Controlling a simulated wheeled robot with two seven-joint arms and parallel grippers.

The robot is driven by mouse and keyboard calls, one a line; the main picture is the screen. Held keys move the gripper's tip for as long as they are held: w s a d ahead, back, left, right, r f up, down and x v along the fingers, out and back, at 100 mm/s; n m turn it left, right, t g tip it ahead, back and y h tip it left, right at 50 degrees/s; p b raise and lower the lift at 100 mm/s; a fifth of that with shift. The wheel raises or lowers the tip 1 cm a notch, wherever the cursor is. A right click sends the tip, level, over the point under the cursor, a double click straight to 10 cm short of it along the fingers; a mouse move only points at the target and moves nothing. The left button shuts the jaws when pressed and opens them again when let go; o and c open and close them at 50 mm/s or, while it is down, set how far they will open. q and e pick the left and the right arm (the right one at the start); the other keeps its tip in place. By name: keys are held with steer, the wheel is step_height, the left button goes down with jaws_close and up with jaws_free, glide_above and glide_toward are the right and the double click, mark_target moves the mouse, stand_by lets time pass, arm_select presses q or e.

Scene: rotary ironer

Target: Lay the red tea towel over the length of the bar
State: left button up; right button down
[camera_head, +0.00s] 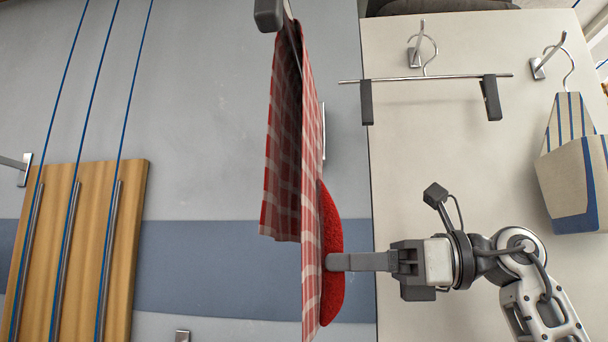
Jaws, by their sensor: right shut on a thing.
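A red and white checked tea towel (283,160) hangs folded in two layers, seen nearly edge-on. Its top passes over a thin metal bar (289,9) near the top edge, beside a dark block (269,14). A plain red, rounded, fuzzy piece (331,215) bulges from the right side of the towel; I cannot tell whether it is part of it. My right gripper (332,262) comes in from the right and is shut on this red piece. One finger hides the other. My left gripper is not in view.
A wire hanger with two dark clips (425,79) hangs on a wall hook above my right gripper. A white and blue striped bag-like item (577,175) hangs at the right.

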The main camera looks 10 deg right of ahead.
steer(key=v, duration=0.7)
steer(key=shift+f, duration=0.2)
stand_by(0.4)
steer(key=x, duration=0.7)
steer(key=shift+a+r, duration=0.1)
